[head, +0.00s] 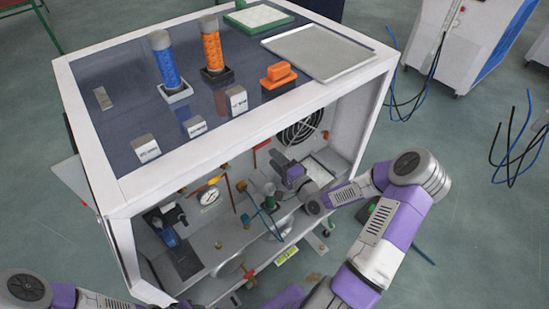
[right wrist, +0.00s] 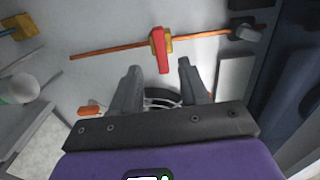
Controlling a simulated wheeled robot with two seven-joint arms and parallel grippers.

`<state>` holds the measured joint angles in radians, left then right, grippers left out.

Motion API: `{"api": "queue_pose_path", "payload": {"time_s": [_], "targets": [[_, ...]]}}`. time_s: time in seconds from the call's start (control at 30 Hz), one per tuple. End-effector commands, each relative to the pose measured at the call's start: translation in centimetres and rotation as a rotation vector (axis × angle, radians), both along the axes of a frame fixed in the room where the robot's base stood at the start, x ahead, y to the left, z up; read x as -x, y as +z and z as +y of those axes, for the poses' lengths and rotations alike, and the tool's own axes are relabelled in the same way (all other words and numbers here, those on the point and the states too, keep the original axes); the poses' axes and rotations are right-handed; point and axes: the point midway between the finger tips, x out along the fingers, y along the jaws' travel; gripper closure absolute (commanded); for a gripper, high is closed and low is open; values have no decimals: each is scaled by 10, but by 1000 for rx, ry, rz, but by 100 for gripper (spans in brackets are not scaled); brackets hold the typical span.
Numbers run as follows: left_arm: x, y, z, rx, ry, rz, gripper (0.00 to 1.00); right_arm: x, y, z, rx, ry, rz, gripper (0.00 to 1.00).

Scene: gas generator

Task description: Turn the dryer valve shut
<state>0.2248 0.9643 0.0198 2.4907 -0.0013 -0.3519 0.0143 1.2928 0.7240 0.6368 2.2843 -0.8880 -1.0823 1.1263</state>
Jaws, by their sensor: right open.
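A valve with a red lever handle (right wrist: 159,48) and a brass-coloured body sits on a thin copper pipe (right wrist: 112,50) in the right wrist view. The lever points across the pipe, towards my gripper. My right gripper (right wrist: 158,72) is open, with its two fingers on either side of the lever's lower end and nothing held. Whether they touch it I cannot tell. In the head view my right gripper (head: 284,167) reaches inside the open cabinet; a red handle (head: 262,144) shows close behind it. No readable label marks which valve is the dryer's. My left gripper is out of view.
The cabinet (head: 130,183) also holds a round gauge (head: 209,197), a fan grille (head: 300,128) and a red valve wheel (head: 250,276). Blue and orange columns (head: 211,50) and a metal tray (head: 320,52) stand on its top. The top's front edge overhangs the opening.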

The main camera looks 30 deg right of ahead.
Motion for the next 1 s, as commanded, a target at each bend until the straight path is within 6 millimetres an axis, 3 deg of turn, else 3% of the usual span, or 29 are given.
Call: {"api": "queue_pose_path", "payload": {"time_s": [0.3,0.43,0.57,0.67,0.8,0.9,1.0], "targets": [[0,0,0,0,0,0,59,-1,0,1,1,1,1,55],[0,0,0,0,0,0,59,-4,-14,17,21,27,53,55],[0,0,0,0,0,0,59,-4,-58,66,99,120,215,55],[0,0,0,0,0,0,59,10,-104,118,203,249,386,55],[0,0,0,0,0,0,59,53,-160,183,377,476,612,55],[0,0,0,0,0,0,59,97,-191,218,507,662,752,55],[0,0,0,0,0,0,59,141,-212,239,626,836,862,55]]}}
